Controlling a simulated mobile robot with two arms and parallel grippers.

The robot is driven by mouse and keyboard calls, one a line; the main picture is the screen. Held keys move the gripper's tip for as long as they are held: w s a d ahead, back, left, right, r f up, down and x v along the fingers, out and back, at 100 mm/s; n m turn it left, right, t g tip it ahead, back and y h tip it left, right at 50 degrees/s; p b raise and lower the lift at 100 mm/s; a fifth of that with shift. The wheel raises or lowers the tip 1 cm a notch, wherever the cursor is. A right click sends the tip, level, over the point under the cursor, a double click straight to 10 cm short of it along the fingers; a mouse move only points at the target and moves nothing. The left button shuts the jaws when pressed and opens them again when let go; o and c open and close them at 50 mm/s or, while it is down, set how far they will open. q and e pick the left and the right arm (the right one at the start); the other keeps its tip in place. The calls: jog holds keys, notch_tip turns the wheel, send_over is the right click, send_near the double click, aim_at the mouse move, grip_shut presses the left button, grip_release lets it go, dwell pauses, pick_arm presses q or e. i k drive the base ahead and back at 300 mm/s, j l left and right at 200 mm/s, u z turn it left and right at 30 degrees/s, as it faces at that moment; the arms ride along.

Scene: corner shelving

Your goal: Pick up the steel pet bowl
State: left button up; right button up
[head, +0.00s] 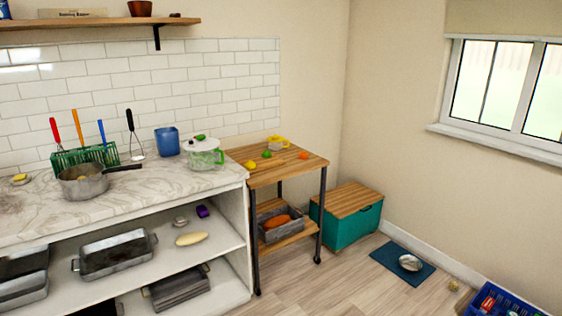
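A round steel pet bowl (410,262) rests on a dark blue mat (388,254) on the floor at the lower right of the head view. The bowl is small and shiny, and appears to lie toward the right part of the mat. Nothing touches it from above. Neither of my grippers shows in the head view.
A teal chest with a wooden lid (347,231) stands left of the mat. A blue crate (505,301) with items is at the bottom right. A wooden cart (261,178) stands by the marble-topped counter (140,190). Wood floor (345,285) is clear before the mat.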

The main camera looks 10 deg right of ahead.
aim_at(410, 265)
jog(key=i+l+z, duration=0.3)
jog(key=i+z, duration=0.2)
jog(key=i, duration=0.2)
jog(key=i+z, duration=0.45)
jog(key=i, duration=0.3)
jog(key=i+j+z, duration=0.25)
jog(key=i+z, duration=0.25)
jog(key=i, duration=0.2)
